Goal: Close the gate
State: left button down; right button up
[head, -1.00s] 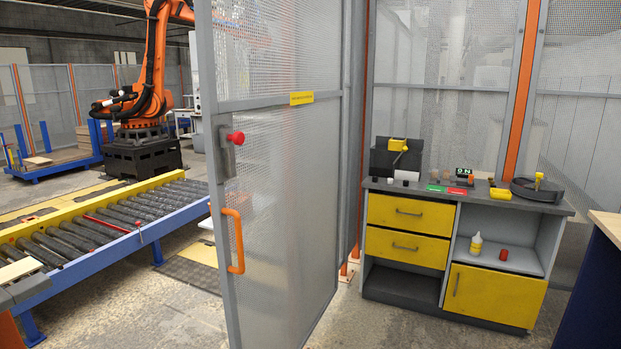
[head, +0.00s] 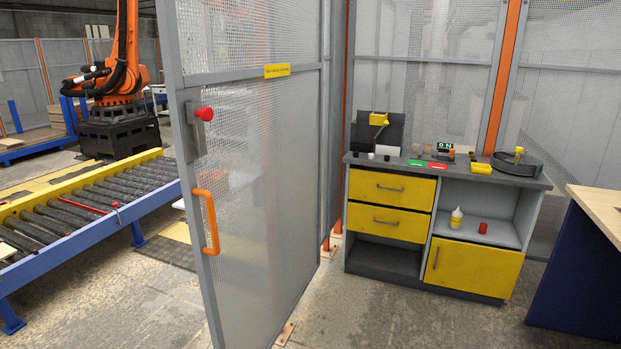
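The gate (head: 262,190) is a grey-framed mesh panel standing open, swung out toward me. It has an orange handle (head: 211,222) on its free edge and a red knob (head: 205,114) on a grey latch box (head: 193,130) above the handle. A yellow label (head: 277,71) is on its crossbar. The gate's hinge side is by the orange post near the cabinet. Neither of my grippers shows in the head view.
A roller conveyor (head: 75,228) with a blue frame runs at the left, an orange robot arm (head: 127,50) behind it. A grey cabinet with yellow drawers (head: 391,188) stands right of the gate. A wood-topped table (head: 600,205) is at the right edge. Concrete floor between is clear.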

aim_at(176, 83)
jog(key=i+l+z, duration=0.4)
jog(key=i, duration=0.35)
jog(key=i+z, duration=0.4)
jog(key=i, duration=0.35)
jog(key=i+l+u, duration=0.15)
jog(key=i, duration=0.4)
jog(key=i+l+u, duration=0.1)
jog(key=i, duration=0.45)
jog(key=i+l+u, duration=0.15)
jog(key=i, duration=0.4)
